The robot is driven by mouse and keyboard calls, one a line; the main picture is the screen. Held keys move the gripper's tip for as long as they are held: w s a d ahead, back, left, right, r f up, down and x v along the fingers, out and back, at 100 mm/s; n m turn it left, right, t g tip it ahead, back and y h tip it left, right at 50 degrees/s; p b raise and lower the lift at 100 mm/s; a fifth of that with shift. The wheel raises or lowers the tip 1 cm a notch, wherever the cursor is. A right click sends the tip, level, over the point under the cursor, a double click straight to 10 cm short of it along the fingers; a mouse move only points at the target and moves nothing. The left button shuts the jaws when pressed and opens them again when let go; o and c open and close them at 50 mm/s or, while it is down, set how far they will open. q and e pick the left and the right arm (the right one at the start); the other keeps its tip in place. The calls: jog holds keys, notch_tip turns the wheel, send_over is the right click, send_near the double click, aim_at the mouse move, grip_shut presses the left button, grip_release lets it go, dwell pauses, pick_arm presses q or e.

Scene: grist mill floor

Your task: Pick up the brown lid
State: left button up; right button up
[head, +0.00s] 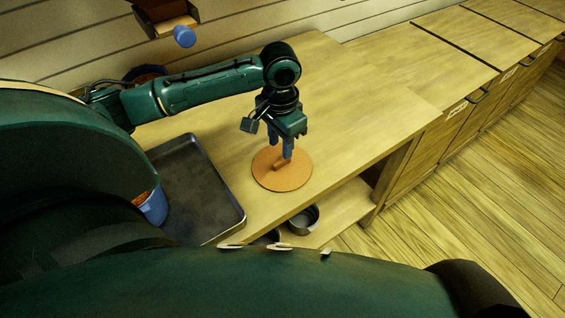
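The brown lid (296,178) is a flat round disc with a small bar handle in its middle. It lies on the wooden counter (345,98) near the front edge, right of the dark tray. My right gripper is not in view.
A dark metal tray (196,183) lies left of the lid, with a blue pot (153,207) partly hidden beside my arm. A metal pan (303,219) stands on the shelf below. A wooden wall box (165,17) hangs at the back. The counter right of the lid is clear.

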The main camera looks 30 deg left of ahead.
pick_arm(q)
jog(key=f, duration=0.5)
jog(key=shift+w+f, duration=0.2)
jog(key=shift+f, duration=0.2)
grip_shut()
